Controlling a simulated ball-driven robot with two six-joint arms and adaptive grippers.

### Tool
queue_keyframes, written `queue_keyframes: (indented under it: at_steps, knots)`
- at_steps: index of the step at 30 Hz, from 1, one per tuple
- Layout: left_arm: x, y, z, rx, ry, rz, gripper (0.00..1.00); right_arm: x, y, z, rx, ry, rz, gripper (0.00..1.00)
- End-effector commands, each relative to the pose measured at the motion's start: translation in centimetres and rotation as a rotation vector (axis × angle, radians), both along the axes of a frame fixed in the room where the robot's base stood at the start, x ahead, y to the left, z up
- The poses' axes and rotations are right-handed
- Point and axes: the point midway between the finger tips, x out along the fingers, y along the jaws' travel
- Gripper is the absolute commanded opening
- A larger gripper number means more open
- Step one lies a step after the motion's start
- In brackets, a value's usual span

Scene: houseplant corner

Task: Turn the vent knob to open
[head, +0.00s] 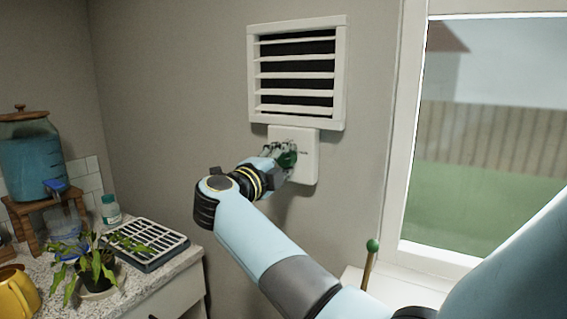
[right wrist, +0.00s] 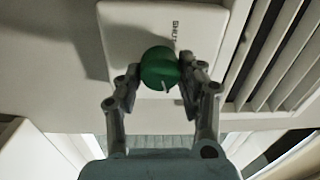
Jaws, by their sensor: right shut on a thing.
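The vent (head: 295,72) is a white louvred frame high on the grey wall, with dark gaps between its slats. Below it is a white control plate (head: 307,160), which also shows in the right wrist view (right wrist: 130,25). The green vent knob (right wrist: 158,68) sits on this plate, with a pale pointer mark on it and the word "SHUT" printed on the plate beside it. My right gripper (right wrist: 159,78) has one finger on each side of the knob and is shut on it. In the head view the gripper partly hides the knob (head: 287,159). My left gripper is not in view.
A counter at left holds a potted plant (head: 95,265), a draining rack (head: 147,242), a blue water dispenser (head: 30,155), a small bottle (head: 111,209) and a yellow can (head: 16,293). A window (head: 490,130) is at right. A green-topped stick (head: 372,246) stands below it.

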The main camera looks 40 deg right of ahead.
Motion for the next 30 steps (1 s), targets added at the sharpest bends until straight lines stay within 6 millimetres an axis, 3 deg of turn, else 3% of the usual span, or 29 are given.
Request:
queue_keyframes:
  at_steps: [6,7,12,23,29,30]
  knots:
    - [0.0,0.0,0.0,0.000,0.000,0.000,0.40,0.0,0.0,-0.1,0.003,0.001,0.000,0.07]
    - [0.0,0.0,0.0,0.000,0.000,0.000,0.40,0.0,0.0,-0.1,0.003,0.001,0.000,0.41]
    - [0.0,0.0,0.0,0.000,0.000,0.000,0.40,0.0,0.0,-0.1,0.002,0.002,0.000,0.62]
    - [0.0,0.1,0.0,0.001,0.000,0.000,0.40,0.0,0.0,0.8,0.001,-0.002,0.000,0.62]
    - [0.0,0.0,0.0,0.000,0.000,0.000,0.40,0.0,0.0,4.9,-0.003,-0.009,0.000,0.62]
    - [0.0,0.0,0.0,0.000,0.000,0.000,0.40,0.0,0.0,5.9,-0.004,-0.011,0.000,0.69]
